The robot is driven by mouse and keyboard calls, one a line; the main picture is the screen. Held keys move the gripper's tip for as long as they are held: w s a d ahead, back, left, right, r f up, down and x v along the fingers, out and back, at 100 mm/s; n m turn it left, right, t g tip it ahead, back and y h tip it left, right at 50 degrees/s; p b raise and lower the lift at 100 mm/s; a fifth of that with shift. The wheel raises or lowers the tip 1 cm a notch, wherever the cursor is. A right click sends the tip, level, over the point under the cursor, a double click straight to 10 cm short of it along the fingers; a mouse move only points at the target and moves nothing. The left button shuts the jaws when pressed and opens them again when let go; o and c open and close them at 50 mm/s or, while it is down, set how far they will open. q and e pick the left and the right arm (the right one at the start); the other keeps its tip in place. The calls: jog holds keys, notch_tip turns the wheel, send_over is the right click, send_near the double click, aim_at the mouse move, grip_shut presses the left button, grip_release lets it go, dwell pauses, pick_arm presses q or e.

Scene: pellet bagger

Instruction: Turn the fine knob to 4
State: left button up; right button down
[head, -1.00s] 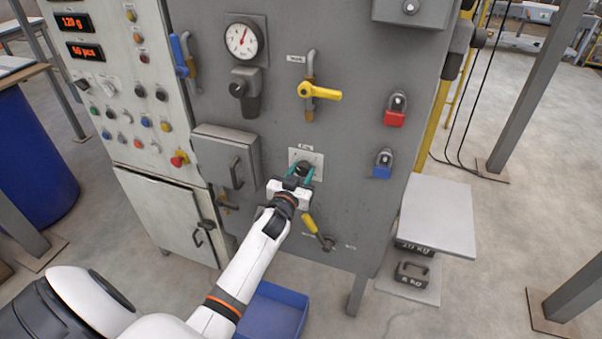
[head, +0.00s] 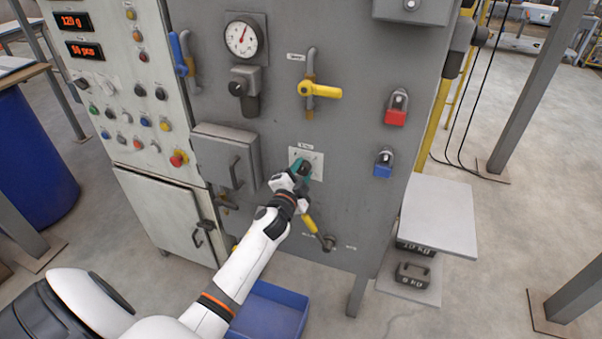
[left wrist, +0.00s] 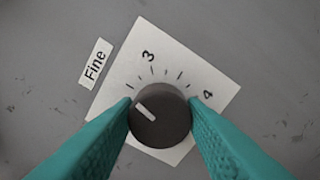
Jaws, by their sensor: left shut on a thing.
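The fine knob (left wrist: 165,122) is a dark round knob with a white pointer line, on a white plate (head: 317,158) low on the grey machine front. In the left wrist view the label "Fine" (left wrist: 95,66) is beside the plate, and the printed numbers 3 (left wrist: 148,56) and 4 (left wrist: 208,95) show with tick marks between. The pointer aims to the picture's upper left, away from both the 3 and the 4. My left gripper (head: 303,170) is shut on the knob, one teal finger on each side. The fingers hide part of the plate's lower area. My right gripper is out of view.
Above are a yellow valve handle (head: 320,91) and a pressure gauge (head: 242,38). A grey box with a handle (head: 226,158) is left of the knob. Red (head: 395,117) and blue (head: 383,170) padlocks are at right. A yellow lever (head: 309,224) is just below my gripper.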

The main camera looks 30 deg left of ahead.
pick_arm(q)
jog(key=m, duration=0.6)
jog(key=shift+m, duration=0.3)
jog(key=m, duration=0.6)
jog(key=m+p, duration=0.1)
jog(key=m, duration=0.4)
jog(key=shift+m, duration=0.4)
jog(key=m+p, duration=0.2)
jog(key=m, duration=0.4)
jog(key=shift+p, duration=0.3)
jog(key=shift+f, duration=0.1)
jog(key=o, duration=1)
jog(key=shift+s, duration=0.1)
